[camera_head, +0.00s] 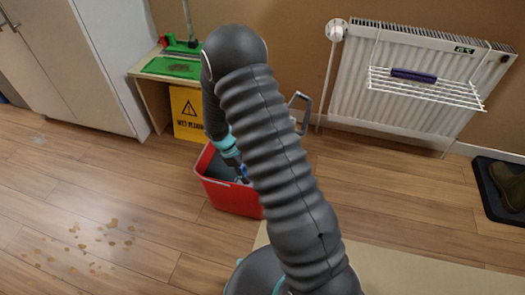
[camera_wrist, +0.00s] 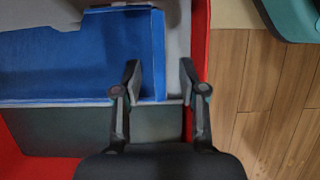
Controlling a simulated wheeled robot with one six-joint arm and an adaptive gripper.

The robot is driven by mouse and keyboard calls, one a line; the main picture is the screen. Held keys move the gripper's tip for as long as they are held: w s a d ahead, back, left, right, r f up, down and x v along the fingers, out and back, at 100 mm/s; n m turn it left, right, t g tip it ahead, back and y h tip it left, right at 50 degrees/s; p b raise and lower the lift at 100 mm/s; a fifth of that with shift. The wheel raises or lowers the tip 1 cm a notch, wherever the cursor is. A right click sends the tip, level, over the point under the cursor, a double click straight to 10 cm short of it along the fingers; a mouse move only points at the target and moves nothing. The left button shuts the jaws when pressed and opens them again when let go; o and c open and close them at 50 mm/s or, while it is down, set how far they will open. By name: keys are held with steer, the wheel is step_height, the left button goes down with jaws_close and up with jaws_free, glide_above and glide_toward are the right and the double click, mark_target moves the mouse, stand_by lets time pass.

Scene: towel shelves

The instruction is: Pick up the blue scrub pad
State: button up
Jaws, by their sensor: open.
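The blue scrub pad (camera_wrist: 70,65) lies inside a red bin (camera_wrist: 201,40), filling the upper left of the wrist view. It looks flat, with its right edge in the middle of the picture. My gripper (camera_wrist: 160,72) is open, with nothing held between its fingers. The left finger is over the pad, and the right finger is beside the bin's right wall. The pad's right edge shows between them. I cannot tell how high the fingers are above it. In the head view my arm covers part of the red bin (camera_head: 225,196) and most of my gripper.
A yellow wet-floor sign (camera_head: 187,113) and a low bench with a green top (camera_head: 172,67) stand behind the bin. A radiator (camera_head: 390,112) with a wire rack holds a dark purple item (camera_head: 413,75). Wet spots (camera_head: 110,236) mark the floor at left. Boots stand on a tray (camera_head: 487,205) at right.

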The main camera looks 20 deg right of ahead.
steer(key=shift+d+f, duration=0.1)
steer(key=shift+f, duration=0.15)
jaws_close()
steer(key=shift+r, duration=0.1)
